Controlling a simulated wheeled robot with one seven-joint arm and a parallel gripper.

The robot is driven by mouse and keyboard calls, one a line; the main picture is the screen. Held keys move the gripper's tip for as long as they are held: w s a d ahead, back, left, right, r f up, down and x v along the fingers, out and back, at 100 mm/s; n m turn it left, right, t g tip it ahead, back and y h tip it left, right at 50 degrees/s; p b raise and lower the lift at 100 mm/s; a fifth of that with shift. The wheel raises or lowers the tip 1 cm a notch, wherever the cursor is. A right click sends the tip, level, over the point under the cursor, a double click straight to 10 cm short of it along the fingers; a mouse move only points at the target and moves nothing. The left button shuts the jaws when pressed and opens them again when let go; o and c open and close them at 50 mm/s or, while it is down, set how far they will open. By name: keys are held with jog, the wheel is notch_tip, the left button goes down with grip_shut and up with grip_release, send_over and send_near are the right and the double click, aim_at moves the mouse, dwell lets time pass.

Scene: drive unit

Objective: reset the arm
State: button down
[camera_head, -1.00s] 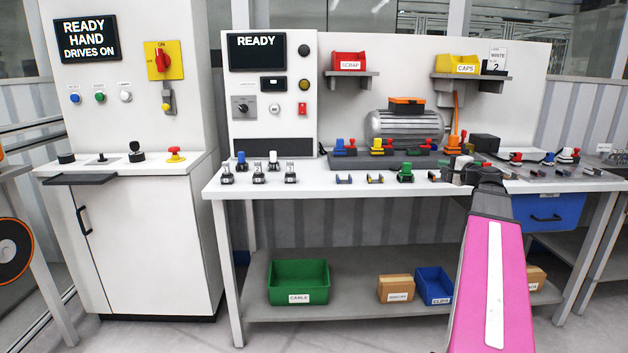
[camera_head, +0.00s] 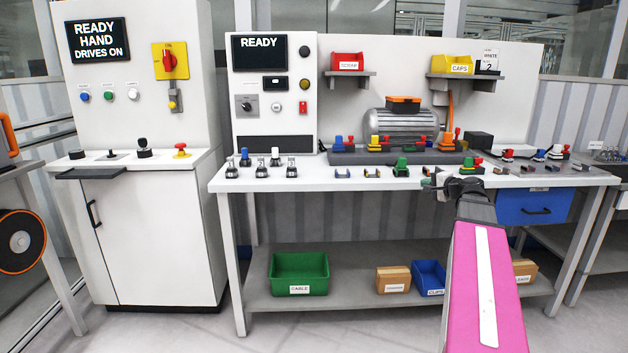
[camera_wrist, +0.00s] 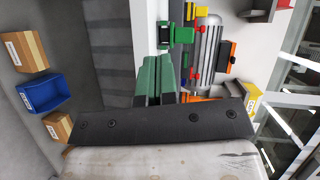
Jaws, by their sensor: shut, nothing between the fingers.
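My arm, pink with a white stripe (camera_head: 486,285), rises from the lower right of the head view and bends at a dark wrist. My gripper (camera_head: 430,184) points left at the front edge of the white workbench top (camera_head: 330,181). In the wrist view the green fingers of my gripper (camera_wrist: 160,60) lie side by side, shut and empty. Beyond them a green connector (camera_wrist: 183,35) shows on the bench; in the head view it (camera_head: 401,168) stands left of and behind my gripper. Contact between gripper and bench cannot be told.
Several small connectors and clips line the bench. A grey motor (camera_head: 400,124) stands behind them. A yellow caps bin (camera_head: 460,64) and red scrap bin (camera_head: 347,62) sit on shelves. A green bin (camera_head: 299,270) and blue bin (camera_head: 429,276) are below. The control cabinet (camera_head: 150,235) is left.

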jog(key=s+a+f+n+g+h, duration=0.1)
jog(key=s+a+f+n+g, duration=0.25)
jog(key=a+f, duration=0.4)
jog(key=s+a+f+n+g+h, duration=0.1)
jog(key=s+a+f+n+g, duration=0.3)
jog(key=f, duration=0.7)
jog(key=s+a+f+g+h, duration=0.1)
jog(key=s+a+f+g, duration=0.2)
jog(key=s+a+f, duration=0.35)
jog(key=s+a+f+n+g+h, duration=0.3)
jog(key=s+f, duration=0.4)
jog(key=f, duration=0.3)
jog(key=shift+s+f+n+h, duration=0.25)
jog(key=shift+s+n+h, duration=0.1)
jog(key=shift+h, duration=0.45)
